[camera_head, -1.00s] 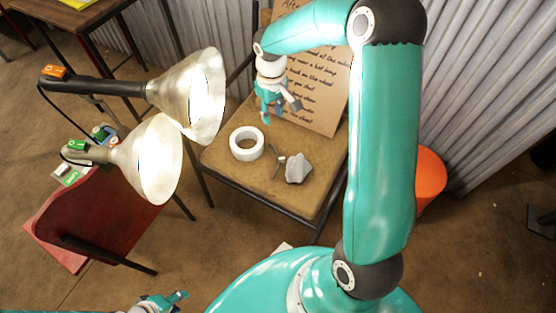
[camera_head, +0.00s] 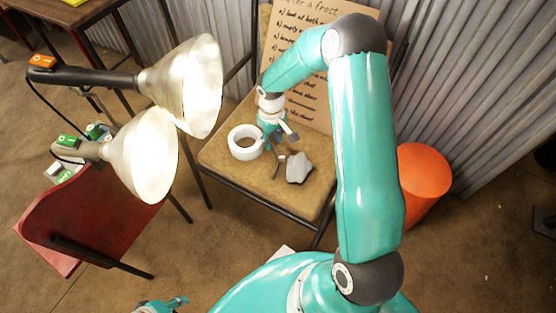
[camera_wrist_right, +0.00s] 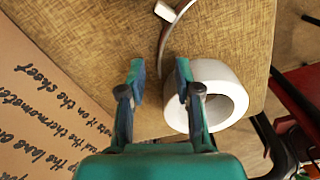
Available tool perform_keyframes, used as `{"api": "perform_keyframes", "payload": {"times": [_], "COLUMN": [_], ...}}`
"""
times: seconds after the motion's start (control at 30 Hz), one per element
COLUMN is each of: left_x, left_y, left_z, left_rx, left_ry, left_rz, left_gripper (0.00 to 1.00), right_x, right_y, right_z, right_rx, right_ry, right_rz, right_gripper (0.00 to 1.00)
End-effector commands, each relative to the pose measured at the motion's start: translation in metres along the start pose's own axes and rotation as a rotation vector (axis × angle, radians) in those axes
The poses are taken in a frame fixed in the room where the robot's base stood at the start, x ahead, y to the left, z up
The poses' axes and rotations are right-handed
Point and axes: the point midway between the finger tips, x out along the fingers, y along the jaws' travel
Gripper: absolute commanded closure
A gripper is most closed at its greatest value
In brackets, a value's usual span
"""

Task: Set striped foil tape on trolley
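A white tape roll (camera_head: 245,142) lies flat on a brown seat-like surface (camera_head: 222,166) with a dark frame. No stripes can be made out on it, and I see nothing that is clearly a trolley. My right gripper (camera_head: 274,143) is just right of the roll, pointing down. In the right wrist view my right gripper (camera_wrist_right: 160,75) is open and empty. One finger overlaps the near side of the roll (camera_wrist_right: 222,85); whether it touches cannot be told. My left gripper (camera_head: 176,301) is at the bottom edge, mostly out of frame, its opening unclear.
A grey lump (camera_head: 299,168) and a thin curved piece (camera_head: 278,166) lie right of the roll. A handwritten cardboard sign (camera_head: 305,60) stands behind. Two lamps (camera_head: 190,85) (camera_head: 145,160) stand left, above a red chair (camera_head: 85,215). An orange bin (camera_head: 422,180) stands right.

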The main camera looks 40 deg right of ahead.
Motion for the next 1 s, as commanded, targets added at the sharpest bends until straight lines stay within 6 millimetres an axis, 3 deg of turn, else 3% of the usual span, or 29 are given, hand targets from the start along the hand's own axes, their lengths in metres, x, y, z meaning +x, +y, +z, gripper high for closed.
{"api": "perform_keyframes", "payload": {"times": [0.03, 0.13, 0.4, 0.6, 1.0], "left_x": [0.005, 0.008, 0.007, 0.007, 0.007], "left_y": [-0.002, -0.003, -0.003, -0.003, -0.003], "left_z": [0.000, 0.000, 0.000, 0.000, 0.000], "left_rx": [0.000, 0.000, 0.000, 0.000, 0.000], "left_ry": [0.000, 0.000, 0.000, 0.000, 0.000], "left_rz": [0.000, 0.000, 0.000, 0.000, 0.000], "left_gripper": [0.64, 0.64, 0.64, 0.64, 0.64], "right_x": [0.012, 0.022, 0.025, 0.025, 0.025], "right_y": [0.000, 0.000, 0.000, 0.000, 0.000], "right_z": [0.000, 0.000, 0.000, 0.000, 0.000], "right_rx": [0.000, 0.001, 0.000, 0.000, 0.000], "right_ry": [-0.002, -0.002, 0.001, 0.000, 0.000], "right_rz": [-0.001, -0.001, 0.000, 0.000, 0.000], "right_gripper": [0.67, 0.67, 0.67, 0.98, 1.00]}}
